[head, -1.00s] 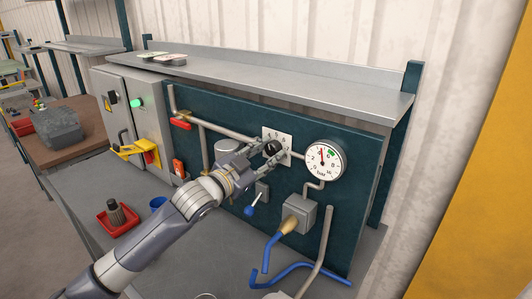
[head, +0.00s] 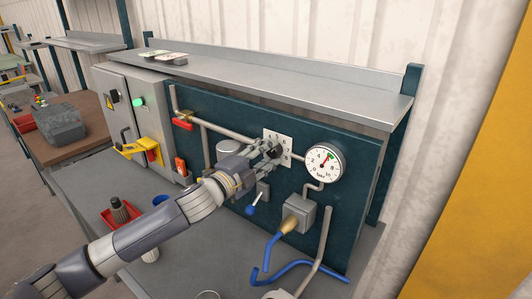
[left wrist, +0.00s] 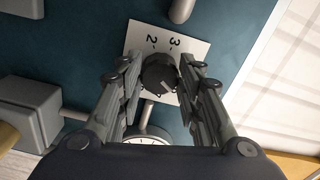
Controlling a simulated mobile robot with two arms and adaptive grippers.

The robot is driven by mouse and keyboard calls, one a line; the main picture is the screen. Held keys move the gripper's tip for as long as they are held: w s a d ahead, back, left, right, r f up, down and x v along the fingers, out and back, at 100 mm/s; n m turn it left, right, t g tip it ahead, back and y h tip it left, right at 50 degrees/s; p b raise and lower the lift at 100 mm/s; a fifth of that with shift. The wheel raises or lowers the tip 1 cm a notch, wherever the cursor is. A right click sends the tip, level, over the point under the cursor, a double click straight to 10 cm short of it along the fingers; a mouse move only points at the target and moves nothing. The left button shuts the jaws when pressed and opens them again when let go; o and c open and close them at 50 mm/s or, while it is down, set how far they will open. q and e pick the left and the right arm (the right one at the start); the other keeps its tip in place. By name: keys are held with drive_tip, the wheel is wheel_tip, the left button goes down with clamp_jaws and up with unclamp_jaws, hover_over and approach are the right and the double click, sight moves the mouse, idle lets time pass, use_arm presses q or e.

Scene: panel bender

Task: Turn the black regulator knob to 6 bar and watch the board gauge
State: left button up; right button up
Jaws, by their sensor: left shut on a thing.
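The black regulator knob (left wrist: 157,72) sits on a white scale plate (left wrist: 135,38), with 2 and 3 readable in the left wrist view. In the head view the plate (head: 287,140) is on the dark teal board, and the fingers partly cover the knob. My left gripper (head: 273,149) is shut on the knob, one finger on each side in the left wrist view (left wrist: 158,78). The round white board gauge (head: 323,162) is right of the knob. Its red needle points up and right, close to the green mark; the exact reading is too small to tell. My right gripper is not in view.
A grey pipe runs beside the knob to the gauge. A small blue-ended lever (head: 251,209) and a grey box (head: 298,212) with a blue hose are below. A red tray (head: 112,222) stands on the bench. A grey shelf (head: 300,88) overhangs the board.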

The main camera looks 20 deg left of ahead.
use_arm(q)
drive_tip(key=shift+m, duration=0.5)
idle(0.3)
drive_tip(key=o, duration=1.1)
drive_tip(key=shift+c, duration=0.2)
drive_tip(key=v, duration=1.2)
